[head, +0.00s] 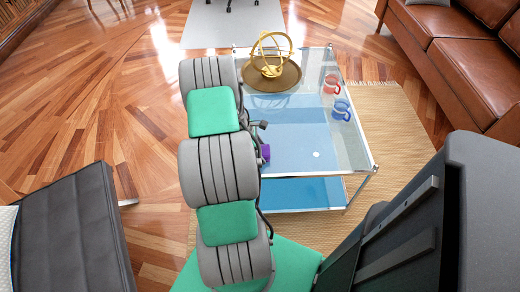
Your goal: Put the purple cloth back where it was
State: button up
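A small purple patch, which looks like the purple cloth (266,152), shows at the right edge of my arm, over the left part of the glass table (300,150). Most of it is hidden behind the arm, so I cannot tell whether it lies on the table or is held. My grey and green arm stretches forward along the table's left side. I cannot make out my gripper's fingers; the arm hides that area.
On the glass table stand a golden ring sculpture (270,58) on a brown round tray (287,82), a red mug (331,84) and a blue mug (342,109). A brown leather sofa (440,60) is at right, a dark grey seat (70,225) at left. Wooden floor is open at left.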

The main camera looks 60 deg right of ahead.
jog(key=shift+o, duration=0.8)
jog(key=shift+r, duration=0.1)
jog(key=shift+w+r, duration=0.1)
jog(key=shift+r, duration=0.25)
jog(key=p+v, duration=0.2)
jog(key=v, duration=1)
jog(key=w+a+r+m+t, duration=0.1)
jog(key=w+a+r+t, duration=0.1)
jog(key=w+a+r, duration=0.65)
jog(key=w+a+r+m+t, duration=0.1)
jog(key=w+a+r+t, duration=0.15)
jog(key=a, duration=0.75)
jog(key=w+a+r+m+t, duration=0.15)
jog(key=a+r, duration=0.25)
jog(key=a, duration=0.6)
jog(key=s+a+r+m+y, duration=0.1)
jog(key=s+a, duration=0.3)
jog(key=a, duration=0.9)
jog(key=shift+s+r+m+y, duration=0.2)
jog(key=shift+r+m+y, duration=0.1)
jog(key=shift+m+y, duration=0.2)
